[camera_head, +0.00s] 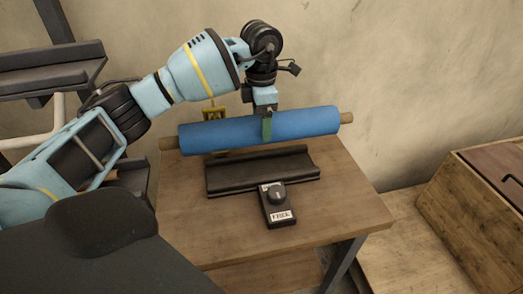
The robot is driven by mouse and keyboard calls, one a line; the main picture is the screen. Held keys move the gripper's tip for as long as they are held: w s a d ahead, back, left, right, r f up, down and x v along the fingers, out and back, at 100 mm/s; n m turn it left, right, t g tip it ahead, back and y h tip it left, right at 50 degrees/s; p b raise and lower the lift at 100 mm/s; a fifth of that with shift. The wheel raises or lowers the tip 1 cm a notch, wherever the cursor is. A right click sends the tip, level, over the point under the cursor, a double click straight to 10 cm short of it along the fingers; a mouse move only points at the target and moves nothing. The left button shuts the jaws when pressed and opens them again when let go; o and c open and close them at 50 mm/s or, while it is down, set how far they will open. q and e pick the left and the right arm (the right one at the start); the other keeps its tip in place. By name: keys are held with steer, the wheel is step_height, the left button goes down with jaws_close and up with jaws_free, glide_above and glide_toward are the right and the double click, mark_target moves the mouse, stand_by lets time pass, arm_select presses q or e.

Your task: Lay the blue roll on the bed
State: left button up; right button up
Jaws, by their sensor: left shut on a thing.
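The blue roll (305,123) is a long blue cylinder with tan core ends showing on both sides. My left gripper (267,128) comes down on it from above and is shut on it near its middle. The roll is held roughly level, tilted slightly up to the right, and appears above and behind the bed. The bed (262,174) is a dark trough-shaped cradle on the wooden table, with nothing lying in it. My right gripper is not in view.
A small black device with a knob and a white label (276,206) sits in front of the bed on the wooden table (335,195). A yellow piece (214,113) stands behind the roll. A dark rack (50,70) is at left, a wooden crate (470,215) at right.

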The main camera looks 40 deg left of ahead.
arm_select(q)
steer(key=shift+w+f, duration=0.1)
steer(key=shift+f, duration=2.55)
steer(key=shift+f, duration=0.1)
steer(key=shift+f, duration=1.75)
steer(key=o, duration=1.6)
steer(key=shift+f, duration=0.35)
steer(key=o, duration=0.4)
step_height(320, 180, up, 12)
steer(key=shift+r, duration=0.15)
